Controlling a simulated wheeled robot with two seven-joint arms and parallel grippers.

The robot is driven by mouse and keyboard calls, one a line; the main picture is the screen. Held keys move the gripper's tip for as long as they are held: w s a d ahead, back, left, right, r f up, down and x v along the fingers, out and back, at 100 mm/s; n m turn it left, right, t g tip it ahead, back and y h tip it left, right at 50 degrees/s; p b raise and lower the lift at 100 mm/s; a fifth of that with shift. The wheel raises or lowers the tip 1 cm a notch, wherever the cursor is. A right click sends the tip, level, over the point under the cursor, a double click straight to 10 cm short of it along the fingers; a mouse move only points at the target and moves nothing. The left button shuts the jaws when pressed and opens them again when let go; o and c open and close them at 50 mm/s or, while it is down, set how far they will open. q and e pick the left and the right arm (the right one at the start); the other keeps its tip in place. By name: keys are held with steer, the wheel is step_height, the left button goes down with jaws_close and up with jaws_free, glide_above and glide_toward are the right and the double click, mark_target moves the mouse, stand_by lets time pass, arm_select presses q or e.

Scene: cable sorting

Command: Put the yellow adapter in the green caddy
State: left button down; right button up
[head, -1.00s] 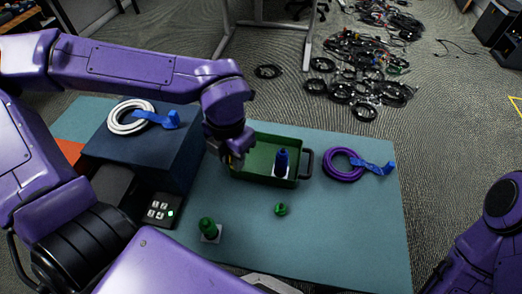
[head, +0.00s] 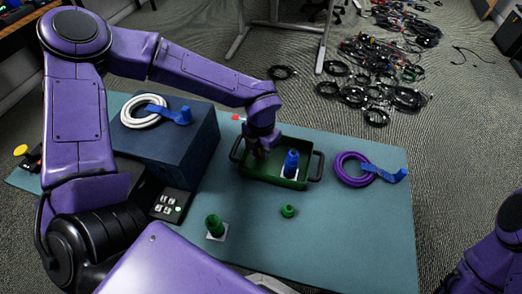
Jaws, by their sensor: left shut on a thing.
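The green caddy (head: 262,178) stands on the table with a dark handle at each end. My left gripper (head: 261,154) comes down over the caddy's left part, with its tips at about the rim. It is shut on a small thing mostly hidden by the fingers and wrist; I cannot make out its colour. No yellow adapter shows clearly. A blue adapter (head: 291,162) with a white base stands in the caddy's right part. A green adapter (head: 214,226) stands on a white base near the table's front. My right gripper is out of view.
A purple cable coil (head: 341,180) with a blue tie lies right of the caddy. A small green piece (head: 288,211) lies in front. A dark blue block (head: 185,145) at left bears a white coil (head: 127,122). A yellow disc (head: 20,150) is at far left. The table's right front is clear.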

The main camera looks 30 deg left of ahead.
arm_select(q)
steer(key=shift+f, duration=0.15)
steer(key=c, duration=1)
jaws_free()
step_height(320, 180, up, 12)
steer(key=shift+r+p, duration=0.2)
steer(key=shift+p, duration=0.25)
